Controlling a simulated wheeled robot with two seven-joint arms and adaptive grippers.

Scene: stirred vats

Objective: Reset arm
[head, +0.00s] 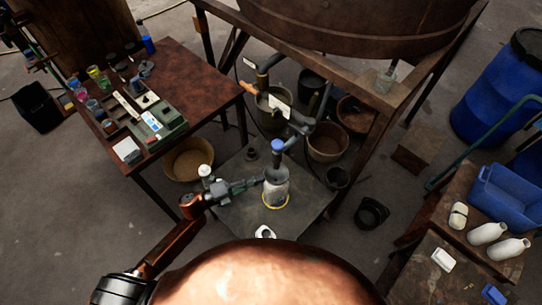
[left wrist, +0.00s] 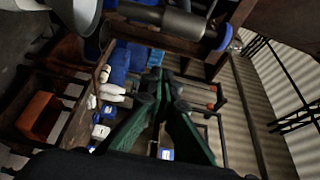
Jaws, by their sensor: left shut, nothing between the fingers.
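My left arm comes in from the lower left of the head view. My left gripper (head: 258,181) is over the low grey platform (head: 235,220). In that view its tips overlap the edge of a grey-white container with a yellow base ring (head: 275,190); I cannot tell whether they touch. In the left wrist view the dark green fingers of the left gripper (left wrist: 165,75) come together at their tips, shut and empty. My right gripper does not show in either view.
A brown table (head: 190,75) with jars and a tool tray stands at the left. A large vat on a frame (head: 360,30) is at the back, with several buckets below. A blue barrel (head: 497,90), blue crate (head: 508,195) and white bottles (head: 487,233) are at the right.

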